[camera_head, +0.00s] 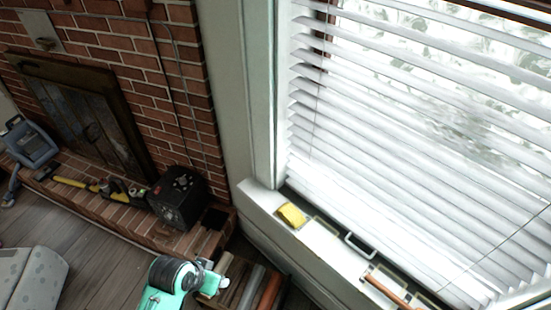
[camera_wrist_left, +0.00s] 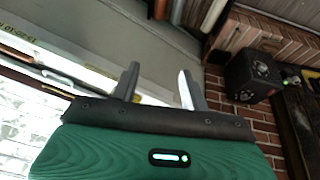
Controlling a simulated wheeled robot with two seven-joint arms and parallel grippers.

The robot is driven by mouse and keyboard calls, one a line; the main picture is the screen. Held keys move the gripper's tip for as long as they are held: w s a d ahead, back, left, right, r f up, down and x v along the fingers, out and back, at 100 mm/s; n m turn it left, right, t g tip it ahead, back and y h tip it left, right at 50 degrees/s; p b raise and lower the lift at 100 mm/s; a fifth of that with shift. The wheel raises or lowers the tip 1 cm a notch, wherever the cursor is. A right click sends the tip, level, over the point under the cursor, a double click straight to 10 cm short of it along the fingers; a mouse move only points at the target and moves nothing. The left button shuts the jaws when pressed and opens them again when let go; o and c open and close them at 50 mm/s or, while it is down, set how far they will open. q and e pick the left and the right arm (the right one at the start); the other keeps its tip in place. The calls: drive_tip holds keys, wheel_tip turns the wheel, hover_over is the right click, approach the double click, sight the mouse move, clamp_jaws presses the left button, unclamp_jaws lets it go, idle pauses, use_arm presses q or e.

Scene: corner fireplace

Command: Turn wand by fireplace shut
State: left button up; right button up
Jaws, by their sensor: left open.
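White blinds (camera_head: 400,130) cover the window at the right of the head view. Their slats are tilted, and bright light and foliage show through the gaps. A thin wand (camera_head: 317,108) hangs down in front of the slats near the left window frame, on the fireplace side. My left gripper (camera_head: 212,280) is low in the head view, below the window sill and well apart from the wand. In the left wrist view its two fingers (camera_wrist_left: 158,82) are spread with nothing between them. The wand cannot be made out in that view. My right gripper does not show.
The brick fireplace (camera_head: 85,110) stands at the left. A black box-shaped device (camera_head: 178,198) sits on its hearth. The sill holds a yellow item (camera_head: 291,215) and several small things. A crate with rolls (camera_head: 245,285) stands under the sill beside my arm.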

use_arm(q)
drive_tip(key=w+d+r+m+g+h, duration=0.1)
drive_tip(key=w+d+r+m+h, duration=0.4)
drive_tip(key=w+r, duration=0.7)
drive_tip(key=w+d+r+m+g+h, duration=0.1)
drive_tip(key=w+d+r+m+h, duration=0.4)
drive_tip(key=w+r, duration=0.8)
drive_tip(key=w+a+r+m+g+h, duration=0.1)
drive_tip(key=w+r+m+h, duration=0.25)
drive_tip(key=r, duration=1.65)
drive_tip(key=w+a+r+m+g+h, duration=0.2)
drive_tip(key=w+r, duration=0.3)
drive_tip(key=r, duration=1.4)
drive_tip(key=d+p, duration=0.2)
drive_tip(key=d, duration=0.2)
drive_tip(key=d+p, duration=0.2)
drive_tip(key=d, duration=0.2)
drive_tip(key=s+d+p, duration=0.1)
drive_tip(key=d+p, duration=0.1)
drive_tip(key=d, duration=0.2)
drive_tip(key=shift+r, duration=0.15)
drive_tip(key=shift+s+d, duration=0.1)
drive_tip(key=shift+d, duration=0.7)
drive_tip(key=shift+c, duration=0.5)
